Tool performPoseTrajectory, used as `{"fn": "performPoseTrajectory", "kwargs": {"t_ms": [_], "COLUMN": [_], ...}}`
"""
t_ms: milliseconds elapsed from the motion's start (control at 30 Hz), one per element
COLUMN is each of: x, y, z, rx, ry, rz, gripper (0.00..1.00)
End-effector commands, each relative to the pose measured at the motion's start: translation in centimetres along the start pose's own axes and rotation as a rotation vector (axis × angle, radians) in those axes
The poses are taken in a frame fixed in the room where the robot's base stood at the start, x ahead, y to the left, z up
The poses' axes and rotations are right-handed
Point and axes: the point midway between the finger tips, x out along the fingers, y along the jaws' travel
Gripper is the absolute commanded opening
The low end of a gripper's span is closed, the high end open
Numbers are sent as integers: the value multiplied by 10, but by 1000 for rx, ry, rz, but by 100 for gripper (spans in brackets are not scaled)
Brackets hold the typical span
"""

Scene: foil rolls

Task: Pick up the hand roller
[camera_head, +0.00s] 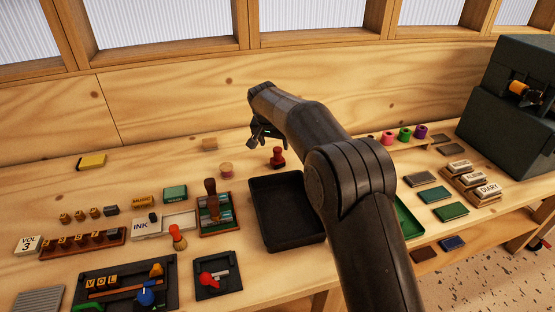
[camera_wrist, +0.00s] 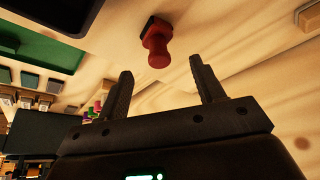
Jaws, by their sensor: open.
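A small tool with a red part and a grey part (camera_head: 210,279) lies in a square black tray (camera_head: 233,289) at the front left; it looks most like a hand roller, but is too small to be sure. My gripper (camera_head: 262,138) is open and empty, well behind and to the right of that tray, above the back of the table. In the wrist view my gripper (camera_wrist: 160,75) has its two fingers spread with nothing between them. A dark red knobbed stamp (camera_head: 277,157) stands near the gripper; it also shows beyond the fingertips in the wrist view (camera_wrist: 157,44).
A large empty black tray (camera_head: 290,235) stands mid-table, partly behind my arm. Left of it are a brown-handled stamp (camera_head: 211,188) in a case and a red-orange handled tool (camera_head: 178,232). A dark green machine (camera_head: 500,110) stands at right. The back left table is mostly clear.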

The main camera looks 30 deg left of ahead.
Motion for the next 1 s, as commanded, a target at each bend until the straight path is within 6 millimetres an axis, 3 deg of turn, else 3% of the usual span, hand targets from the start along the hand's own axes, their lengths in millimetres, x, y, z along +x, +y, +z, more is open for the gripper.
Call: {"fn": "performPoseTrajectory", "kwargs": {"t_ms": [200,467,700,1000], "x": [36,57,92,98], "y": [1,2,3,3], "z": [0,-1,-3,-4], "rx": [0,0,-1,0], "ry": [-3,-2,-3,-1], "rz": [2,2,2,0], "gripper": [62,62,62,61]}}
